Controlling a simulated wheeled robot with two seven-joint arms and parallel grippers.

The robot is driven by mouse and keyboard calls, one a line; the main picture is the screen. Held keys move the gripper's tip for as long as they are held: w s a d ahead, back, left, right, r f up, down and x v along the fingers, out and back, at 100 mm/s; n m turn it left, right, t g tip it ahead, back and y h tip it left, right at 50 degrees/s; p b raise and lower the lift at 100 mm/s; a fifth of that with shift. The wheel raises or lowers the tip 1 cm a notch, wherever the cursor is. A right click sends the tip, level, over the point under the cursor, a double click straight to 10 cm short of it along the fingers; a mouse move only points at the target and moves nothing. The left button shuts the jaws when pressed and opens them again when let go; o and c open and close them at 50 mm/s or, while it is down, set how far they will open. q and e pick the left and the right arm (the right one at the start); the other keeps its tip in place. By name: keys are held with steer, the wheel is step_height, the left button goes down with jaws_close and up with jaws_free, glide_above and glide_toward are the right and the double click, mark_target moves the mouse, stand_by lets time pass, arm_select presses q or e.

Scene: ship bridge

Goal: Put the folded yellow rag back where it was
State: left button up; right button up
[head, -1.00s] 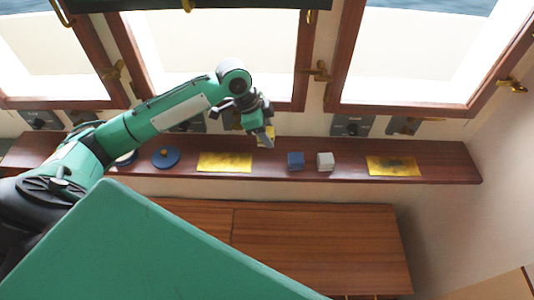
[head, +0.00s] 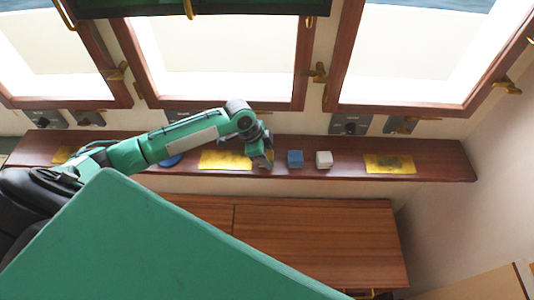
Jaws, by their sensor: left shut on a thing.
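My left gripper (head: 264,161) is low at the wooden shelf, just right of the middle yellow mat. It is shut on a small yellow thing, which looks like the folded yellow rag (head: 269,154). The fingers hide most of the rag, and I cannot tell whether it touches the shelf. My right gripper is not in view.
The long shelf (head: 440,161) runs under the windows. On it are a middle yellow mat (head: 222,160), a right yellow mat (head: 390,164), a blue cube (head: 295,159), a white cube (head: 324,160) and a blue round thing (head: 171,161), partly covered by my arm.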

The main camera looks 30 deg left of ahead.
arm_select(q)
steer(key=shift+f, duration=0.1)
steer(key=o, duration=0.9)
steer(key=shift+b+v, duration=1.5)
steer(key=shift+v, duration=4.65)
steer(key=shift+d, duration=0.1)
